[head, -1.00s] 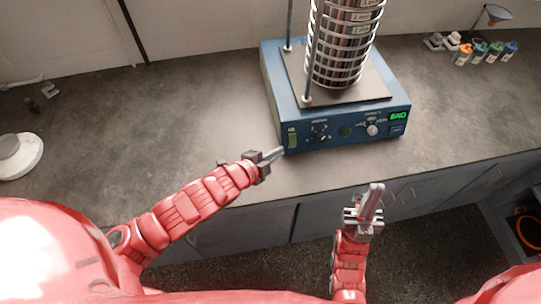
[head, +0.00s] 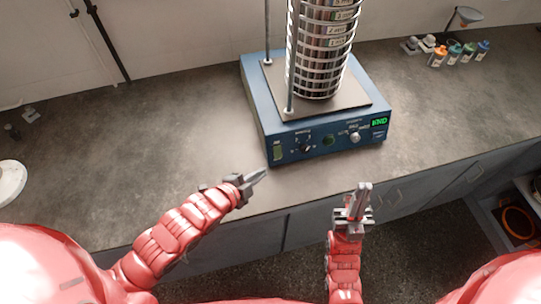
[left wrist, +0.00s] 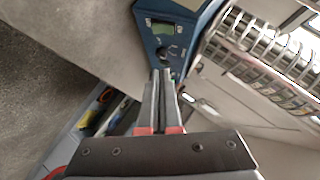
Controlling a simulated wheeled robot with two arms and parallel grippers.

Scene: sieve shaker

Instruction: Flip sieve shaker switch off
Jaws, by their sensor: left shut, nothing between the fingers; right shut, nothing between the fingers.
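The sieve shaker has a blue base (head: 262,112) on the counter, with a tall stack of sieves (head: 320,55) on top. Its green switch (head: 277,153) sits at the left end of the front panel, beside a dark knob. I cannot tell the switch's position. My left gripper (head: 263,172) is shut and empty, its tips just below and left of the switch, apparently apart from it. In the left wrist view its fingers (left wrist: 161,75) point at the blue panel, where a pale green rectangle (left wrist: 164,28) shows. My right gripper (head: 363,187) is shut and empty, in front of the counter edge.
Several small bottles (head: 455,55) and a funnel on a stand (head: 467,17) are at the back right. Two metal rods rise beside the sieves. A green lit display (head: 379,123) is at the panel's right; its text is unclear.

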